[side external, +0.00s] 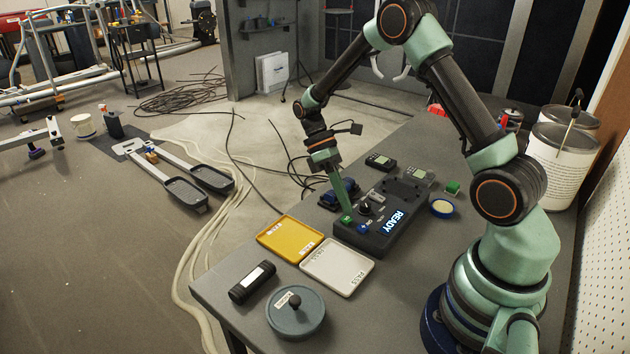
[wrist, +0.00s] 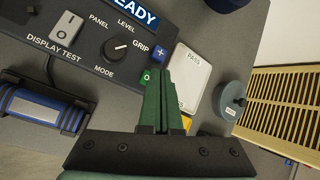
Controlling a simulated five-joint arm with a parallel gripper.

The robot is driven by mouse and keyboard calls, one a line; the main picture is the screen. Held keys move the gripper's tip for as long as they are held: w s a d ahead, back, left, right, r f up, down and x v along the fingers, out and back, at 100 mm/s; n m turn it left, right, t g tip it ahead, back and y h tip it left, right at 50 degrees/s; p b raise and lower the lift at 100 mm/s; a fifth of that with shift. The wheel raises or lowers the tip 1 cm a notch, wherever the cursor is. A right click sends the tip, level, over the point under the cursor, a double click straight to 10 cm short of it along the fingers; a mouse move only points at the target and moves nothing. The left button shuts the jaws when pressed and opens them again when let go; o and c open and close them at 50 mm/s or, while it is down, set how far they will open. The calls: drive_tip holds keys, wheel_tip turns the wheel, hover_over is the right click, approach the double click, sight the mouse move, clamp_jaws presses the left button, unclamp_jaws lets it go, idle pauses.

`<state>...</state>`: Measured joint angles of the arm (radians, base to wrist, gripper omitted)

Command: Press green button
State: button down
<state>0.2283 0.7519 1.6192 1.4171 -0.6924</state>
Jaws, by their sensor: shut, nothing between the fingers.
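A dark console (side external: 385,235) with a lit READY display lies on the workbench. Its green button (side external: 346,220) is at the near left corner of the panel, and the blue plus button (side external: 364,228) is beside it. My gripper (side external: 349,207) is shut and empty, pointing down with its tips right at the green button. I cannot tell whether they touch it. In the wrist view my green fingers (wrist: 165,72) hide part of the green button (wrist: 146,76); the blue button (wrist: 160,51) shows just beyond the tips.
The console also carries a knob (wrist: 119,47) and a rocker switch (wrist: 68,28). A yellow tray (side external: 290,238) and a pale PASS tray (side external: 337,267) lie in front. A blue-ended cylinder (wrist: 45,105) sits close beside the console. A round grey lidded object (side external: 296,312) stands near the bench edge.

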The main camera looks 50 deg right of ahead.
sight(343, 218)
drive_tip(key=shift+f, duration=0.1)
drive_tip(key=shift+a+f, duration=0.1)
drive_tip(key=shift+f, duration=0.25)
drive_tip(key=shift+f, duration=0.45)
idle(0.6)
drive_tip(key=shift+r, duration=0.9)
drive_tip(key=shift+r, duration=0.1)
drive_tip(key=shift+r, duration=2.4)
